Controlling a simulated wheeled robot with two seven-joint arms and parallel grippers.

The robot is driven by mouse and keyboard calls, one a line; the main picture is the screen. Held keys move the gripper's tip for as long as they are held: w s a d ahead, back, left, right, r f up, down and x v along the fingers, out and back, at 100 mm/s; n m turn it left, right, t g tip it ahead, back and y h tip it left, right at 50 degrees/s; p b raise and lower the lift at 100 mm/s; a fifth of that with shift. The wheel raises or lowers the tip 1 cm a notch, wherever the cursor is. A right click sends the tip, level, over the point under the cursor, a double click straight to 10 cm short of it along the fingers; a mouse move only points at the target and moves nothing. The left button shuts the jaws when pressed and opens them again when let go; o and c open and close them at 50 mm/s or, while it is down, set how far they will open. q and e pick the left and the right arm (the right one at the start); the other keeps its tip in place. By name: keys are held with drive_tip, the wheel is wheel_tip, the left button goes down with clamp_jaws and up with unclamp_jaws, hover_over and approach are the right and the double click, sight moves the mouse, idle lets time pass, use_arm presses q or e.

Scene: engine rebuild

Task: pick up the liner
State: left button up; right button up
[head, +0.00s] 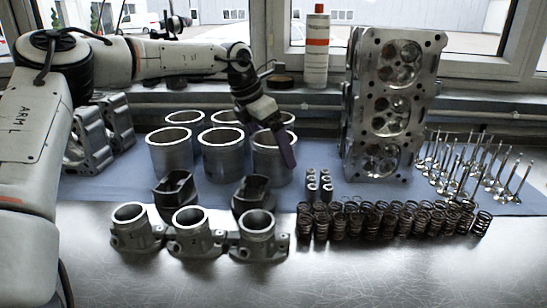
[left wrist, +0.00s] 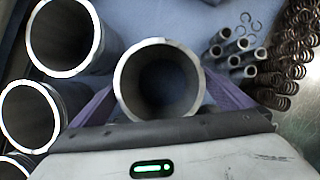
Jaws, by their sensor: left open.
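Several grey metal cylinder liners stand upright on the blue mat. The front right liner (head: 270,165) is under my left gripper (head: 272,143). In the left wrist view this liner (left wrist: 160,85) sits between the two purple fingers of my left gripper (left wrist: 157,98), which is open with one finger on each side. I cannot tell whether the fingers touch its wall. The front left liner (head: 168,158) and the front middle liner (head: 222,158) stand beside it. More liners stand in the row behind, partly hidden. My right gripper is not in view.
A cylinder head (head: 390,105) stands upright to the right. Rows of valve springs (head: 390,220), small sleeves (head: 318,187) and valves (head: 475,170) fill the right side. Numbered housings (head: 190,235) stand in front. A white bottle (head: 316,50) stands behind. The bench's front edge area is clear.

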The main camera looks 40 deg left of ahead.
use_arm(q)
drive_tip(key=x, duration=0.5)
drive_tip(key=shift+r, duration=0.1)
drive_tip(key=c, duration=1)
drive_tip(key=shift+c, duration=1)
drive_tip(key=shift+r, duration=0.1)
